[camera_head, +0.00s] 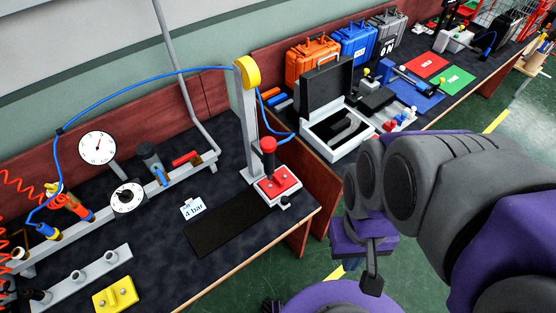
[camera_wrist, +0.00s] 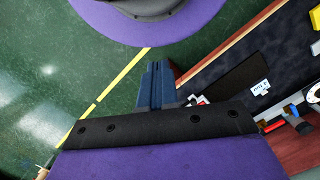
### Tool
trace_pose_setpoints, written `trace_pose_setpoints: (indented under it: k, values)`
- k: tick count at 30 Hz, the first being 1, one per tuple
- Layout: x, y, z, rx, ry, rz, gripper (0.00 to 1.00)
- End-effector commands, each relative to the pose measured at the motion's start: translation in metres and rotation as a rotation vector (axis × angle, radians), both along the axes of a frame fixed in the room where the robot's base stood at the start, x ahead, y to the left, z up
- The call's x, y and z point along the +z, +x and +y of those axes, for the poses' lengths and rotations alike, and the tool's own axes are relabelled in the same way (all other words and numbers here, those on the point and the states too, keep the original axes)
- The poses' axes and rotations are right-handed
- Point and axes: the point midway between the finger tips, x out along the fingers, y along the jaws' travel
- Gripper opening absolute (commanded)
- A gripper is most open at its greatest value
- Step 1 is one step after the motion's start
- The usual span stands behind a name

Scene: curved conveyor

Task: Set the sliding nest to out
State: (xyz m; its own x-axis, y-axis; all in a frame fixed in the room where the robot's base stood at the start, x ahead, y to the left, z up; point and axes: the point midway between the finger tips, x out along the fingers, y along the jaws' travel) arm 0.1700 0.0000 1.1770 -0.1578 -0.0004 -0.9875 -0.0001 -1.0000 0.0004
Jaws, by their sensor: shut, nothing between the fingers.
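The sliding nest (camera_head: 279,186) seems to be the red block on a pale base under the press (camera_head: 250,125). The press has a grey column, a yellow top and a red ram directly above the nest. A black flat strip (camera_head: 225,226) runs from the nest toward the front left, and its surface is bare. In the wrist view, a small red and white part (camera_wrist: 201,99), perhaps the nest, shows partly hidden behind my gripper. My gripper (camera_head: 371,285) hangs off the bench to the right of the nest, apart from it. Its fingers (camera_wrist: 157,70) are together and empty.
A "4 bar" card (camera_head: 193,208) lies left of the strip. A gauge (camera_head: 97,148), a dial (camera_head: 127,197) and a yellow block (camera_head: 115,295) stand further left. A blue hose (camera_head: 150,78) arches to the press top. An open grey case (camera_head: 335,140) sits on the bench beyond.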

Motion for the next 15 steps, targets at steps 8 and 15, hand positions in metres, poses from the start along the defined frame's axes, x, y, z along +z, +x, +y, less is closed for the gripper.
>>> trace_pose_setpoints:
  k: [8, 15]
  values:
    - [0.0000, 0.0000, 0.0000, 0.000, 0.000, 0.000, 0.00]
    - [0.0001, 0.0055, 0.0009, -0.013, 0.001, 0.002, 0.14]
